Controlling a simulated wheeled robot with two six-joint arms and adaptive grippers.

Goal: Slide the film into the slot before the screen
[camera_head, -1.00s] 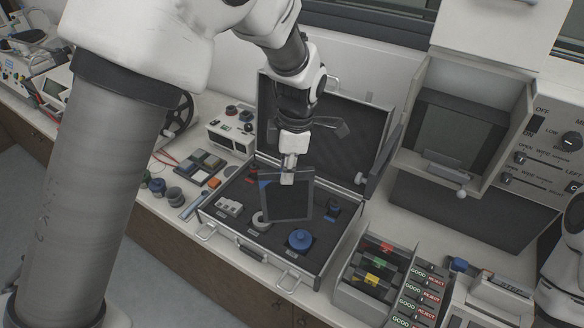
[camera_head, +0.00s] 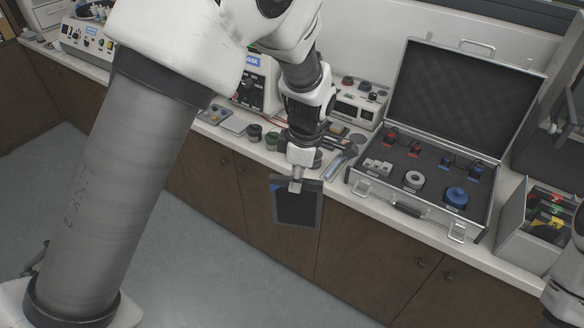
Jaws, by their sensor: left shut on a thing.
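The film (camera_head: 297,208), a dark framed rectangular sheet, hangs upright below my left gripper (camera_head: 296,186). The gripper is shut on its top edge. The film is in front of the counter's cabinet doors, over the floor side of the counter edge. The screen and its slot are not clearly in view; only part of a dark-panelled unit (camera_head: 552,140) shows at the right edge. My right gripper is not in view; only a piece of my right arm shows at the lower right.
An open case (camera_head: 472,226) with foam, a blue knob (camera_head: 455,197) and small parts stands on the counter (camera_head: 335,178) right of the film. A sorting box (camera_head: 520,240) is farther right. Instruments line the counter behind. The floor (camera_head: 210,250) in front is clear.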

